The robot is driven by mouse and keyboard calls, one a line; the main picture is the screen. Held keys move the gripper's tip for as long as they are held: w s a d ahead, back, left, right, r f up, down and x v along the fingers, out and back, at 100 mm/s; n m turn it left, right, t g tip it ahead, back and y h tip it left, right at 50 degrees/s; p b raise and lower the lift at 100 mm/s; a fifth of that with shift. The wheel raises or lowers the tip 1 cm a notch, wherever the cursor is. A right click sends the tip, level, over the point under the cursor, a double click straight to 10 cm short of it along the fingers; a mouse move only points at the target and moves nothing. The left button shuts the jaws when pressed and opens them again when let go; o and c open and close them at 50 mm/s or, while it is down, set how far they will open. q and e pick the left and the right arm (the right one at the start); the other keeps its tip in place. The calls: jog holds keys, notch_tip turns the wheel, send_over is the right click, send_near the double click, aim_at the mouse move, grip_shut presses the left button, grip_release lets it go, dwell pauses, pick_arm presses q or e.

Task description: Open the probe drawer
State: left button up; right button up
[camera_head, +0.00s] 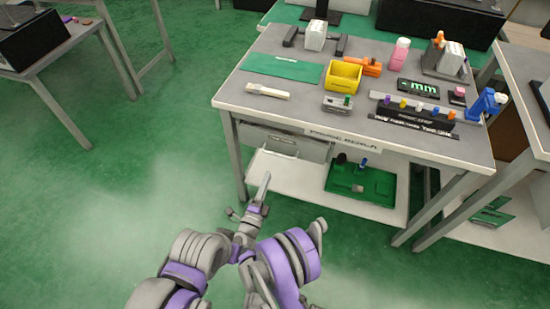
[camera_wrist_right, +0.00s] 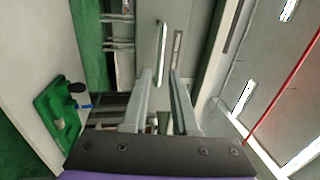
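The drawer (camera_head: 300,147) is a grey front under the left part of the workbench top and looks closed. A bar handle (camera_head: 283,146) crosses it. In the wrist view the drawer front (camera_wrist_right: 145,40) and its light handle (camera_wrist_right: 162,48) lie ahead of the fingertips. My right gripper (camera_head: 265,182) is below and in front of the drawer in the head view. In the wrist view its two fingers (camera_wrist_right: 162,76) are apart, with the handle seen between and beyond the tips. No contact with the handle can be made out. My left gripper is not seen.
The workbench top (camera_head: 310,115) carries a yellow bin (camera_head: 342,76), a pink bottle (camera_head: 400,51) and a dark rack. The lower shelf (camera_head: 300,178) holds a green tray (camera_head: 385,186). A bench leg (camera_head: 235,155) stands left of the drawer. Green floor lies open at left.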

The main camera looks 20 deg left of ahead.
aim_at(276, 154)
jog(key=w, duration=0.3)
jog(key=w+r, duration=0.1)
jog(key=w, duration=0.3)
jog(key=w+r, duration=0.1)
jog(key=w, duration=0.2)
jog(key=shift+w+d+b, duration=0.2)
jog(key=shift+w+b, duration=0.05)
jog(key=shift+b, duration=0.15)
grip_shut()
jog(key=shift+r, duration=0.1)
dwell(0.8)
